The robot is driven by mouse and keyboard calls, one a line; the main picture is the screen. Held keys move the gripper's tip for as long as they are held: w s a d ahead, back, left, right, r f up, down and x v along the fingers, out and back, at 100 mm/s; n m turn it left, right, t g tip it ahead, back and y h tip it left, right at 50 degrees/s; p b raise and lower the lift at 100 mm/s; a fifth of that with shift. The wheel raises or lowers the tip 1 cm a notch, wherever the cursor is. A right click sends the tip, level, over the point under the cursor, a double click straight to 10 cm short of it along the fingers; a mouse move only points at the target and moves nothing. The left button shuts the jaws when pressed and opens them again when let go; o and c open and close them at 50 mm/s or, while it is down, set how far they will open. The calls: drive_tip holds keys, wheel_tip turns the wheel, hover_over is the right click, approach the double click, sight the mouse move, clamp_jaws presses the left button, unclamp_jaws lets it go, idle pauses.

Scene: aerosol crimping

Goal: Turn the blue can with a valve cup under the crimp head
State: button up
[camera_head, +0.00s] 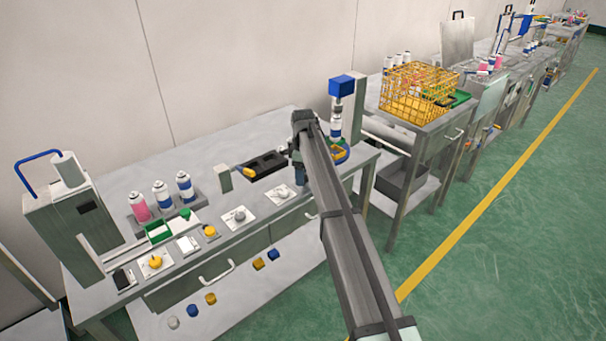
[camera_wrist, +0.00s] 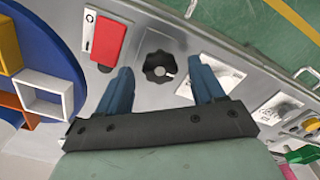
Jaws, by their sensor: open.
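The crimp head (camera_head: 342,86) is a blue block on a grey column at the right end of the bench, with a white and blue can-like shape (camera_head: 336,126) below it. Beneath is a blue turntable (camera_head: 340,153), which also shows at the left of the wrist view (camera_wrist: 55,45) with yellow, orange and white square holders. Two blue-banded cans (camera_head: 162,195) stand in a rack at the left; their valve cups are too small to tell. My gripper (camera_wrist: 161,72) is open and empty, fingers on either side of a black knob (camera_wrist: 159,66); contact cannot be told.
A red switch (camera_wrist: 109,42) sits left of the knob. White cards (camera_head: 238,217) with knobs lie along the front edge. A black tray (camera_head: 265,165) is behind my gripper. A pink can (camera_head: 139,206) stands at the left. A yellow wire basket (camera_head: 412,92) is on the neighbouring bench.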

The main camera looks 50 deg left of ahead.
drive_tip(key=shift+f, duration=0.25)
drive_tip(key=shift+c, duration=0.3)
drive_tip(key=c, duration=1)
